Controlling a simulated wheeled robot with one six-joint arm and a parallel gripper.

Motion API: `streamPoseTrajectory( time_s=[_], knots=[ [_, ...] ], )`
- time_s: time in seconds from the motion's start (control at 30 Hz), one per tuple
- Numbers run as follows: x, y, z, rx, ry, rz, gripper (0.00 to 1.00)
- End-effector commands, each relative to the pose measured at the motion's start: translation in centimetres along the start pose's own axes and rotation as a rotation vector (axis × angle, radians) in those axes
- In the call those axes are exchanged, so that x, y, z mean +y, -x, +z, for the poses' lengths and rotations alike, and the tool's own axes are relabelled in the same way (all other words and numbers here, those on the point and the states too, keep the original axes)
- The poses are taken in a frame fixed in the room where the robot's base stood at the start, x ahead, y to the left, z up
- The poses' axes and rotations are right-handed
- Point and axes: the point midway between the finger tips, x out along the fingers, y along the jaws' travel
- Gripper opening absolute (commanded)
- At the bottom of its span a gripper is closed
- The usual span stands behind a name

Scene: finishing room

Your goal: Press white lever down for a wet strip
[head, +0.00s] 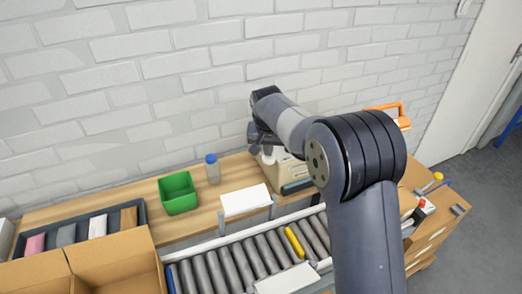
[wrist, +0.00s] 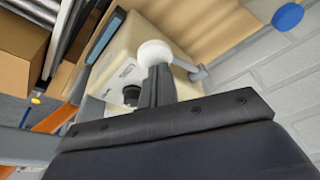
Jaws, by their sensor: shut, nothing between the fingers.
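The tape dispenser is a beige box (head: 290,172) on the wooden bench, partly hidden behind my arm in the head view. It also shows in the wrist view (wrist: 118,72), with a dark round knob on its face. The white lever's ball knob (wrist: 154,52) is at the fingertips in the wrist view, with a grey arm running to the right behind it. My gripper (wrist: 160,70) is shut and empty, its fingers overlapping the knob's lower edge. I cannot tell whether they touch it. In the head view my gripper (head: 262,140) is over the dispenser's left end.
A green bin (head: 178,193), a blue-capped bottle (head: 212,168) and a white sheet or pad (head: 245,201) are left of the dispenser. A roller conveyor (head: 240,258) runs in front, with an open carton (head: 118,262) at left. A brick wall (head: 150,90) stands close behind.

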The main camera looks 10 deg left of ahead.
Motion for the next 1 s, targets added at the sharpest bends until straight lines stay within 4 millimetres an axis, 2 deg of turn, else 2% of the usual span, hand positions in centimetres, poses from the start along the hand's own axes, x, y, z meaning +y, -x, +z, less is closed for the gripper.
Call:
streamPoseTrajectory(
  time_s=[1.0],
  knots=[
    [0.3, -1.2, 0.9, 0.0, 0.0, 0.0, 0.0]
  ],
)
